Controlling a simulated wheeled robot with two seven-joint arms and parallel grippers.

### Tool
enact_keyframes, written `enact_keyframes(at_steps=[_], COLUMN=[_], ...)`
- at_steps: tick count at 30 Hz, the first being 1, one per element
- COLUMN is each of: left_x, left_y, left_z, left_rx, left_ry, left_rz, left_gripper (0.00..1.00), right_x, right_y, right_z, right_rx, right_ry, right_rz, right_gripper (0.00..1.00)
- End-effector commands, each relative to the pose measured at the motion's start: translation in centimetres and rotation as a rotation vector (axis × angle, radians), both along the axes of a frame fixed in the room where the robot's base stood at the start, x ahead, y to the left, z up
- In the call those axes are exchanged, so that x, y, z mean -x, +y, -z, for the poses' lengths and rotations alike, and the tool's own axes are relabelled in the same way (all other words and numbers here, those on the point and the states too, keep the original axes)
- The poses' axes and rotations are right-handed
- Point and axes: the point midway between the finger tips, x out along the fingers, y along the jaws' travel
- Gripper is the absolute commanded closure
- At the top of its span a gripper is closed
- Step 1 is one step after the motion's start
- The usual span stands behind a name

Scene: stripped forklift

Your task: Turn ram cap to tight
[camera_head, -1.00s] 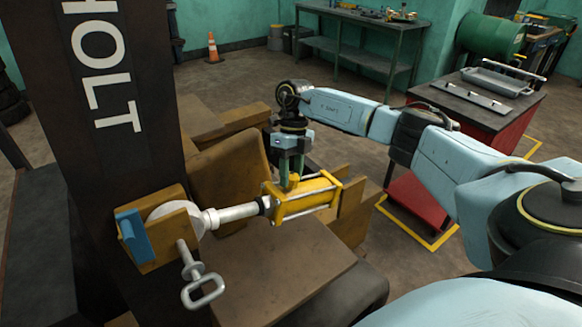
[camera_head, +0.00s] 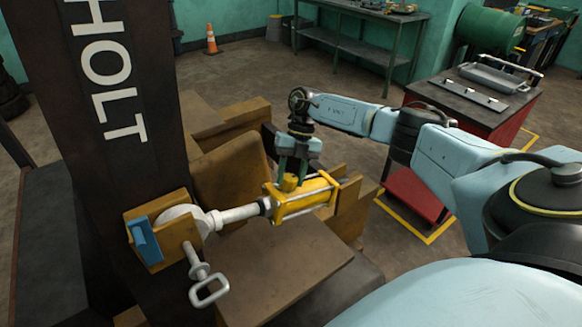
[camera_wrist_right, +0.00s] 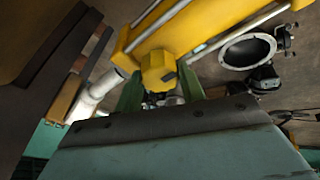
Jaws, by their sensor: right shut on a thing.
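The yellow ram (camera_head: 306,196) lies across the forklift, its silver rod (camera_head: 236,214) running left to a bracket at the mast. The yellow ram cap (camera_wrist_right: 158,72) is faceted and sits on the ram's side, between the green fingers in the right wrist view. My right gripper (camera_head: 292,178) comes down from above and is shut on the cap. In the head view the fingers mostly hide the cap (camera_head: 289,183). I cannot tell how tight the cap is. My left gripper is in neither view.
The dark mast (camera_head: 125,120) marked HOLT stands at the left. A pin with a loop handle (camera_head: 208,290) hangs below the rod's bracket (camera_head: 160,232). Brown forklift body panels (camera_head: 300,270) surround the ram. A red cart (camera_head: 480,115) with a tray stands at the right.

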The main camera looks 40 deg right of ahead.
Motion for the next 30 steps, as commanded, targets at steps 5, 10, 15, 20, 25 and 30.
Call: enact_keyframes(at_steps=[5,10,15,20,25,30], left_x=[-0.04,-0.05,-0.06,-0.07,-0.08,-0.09], left_y=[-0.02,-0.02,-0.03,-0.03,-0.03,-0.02], left_z=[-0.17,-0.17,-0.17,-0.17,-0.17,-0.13], left_rx=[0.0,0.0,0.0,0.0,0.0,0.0], left_ry=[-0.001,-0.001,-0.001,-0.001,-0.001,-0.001], left_rz=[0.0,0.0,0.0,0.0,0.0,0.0], left_gripper=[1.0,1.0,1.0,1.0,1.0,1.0], right_x=[-0.03,-0.03,-0.03,-0.02,0.0,-0.05], right_y=[-0.02,-0.01,-0.01,-0.02,-0.02,-0.08], right_z=[-0.03,-0.01,-0.01,-0.01,0.0,-0.12], right_rx=[0.0,-0.001,-0.001,-0.001,-0.001,0.0], right_ry=[0.004,0.005,0.005,0.005,0.006,0.005], right_rz=[0.021,0.024,0.024,0.023,0.022,0.021], right_gripper=[0.84,0.84,0.84,0.44,0.39,0.39])
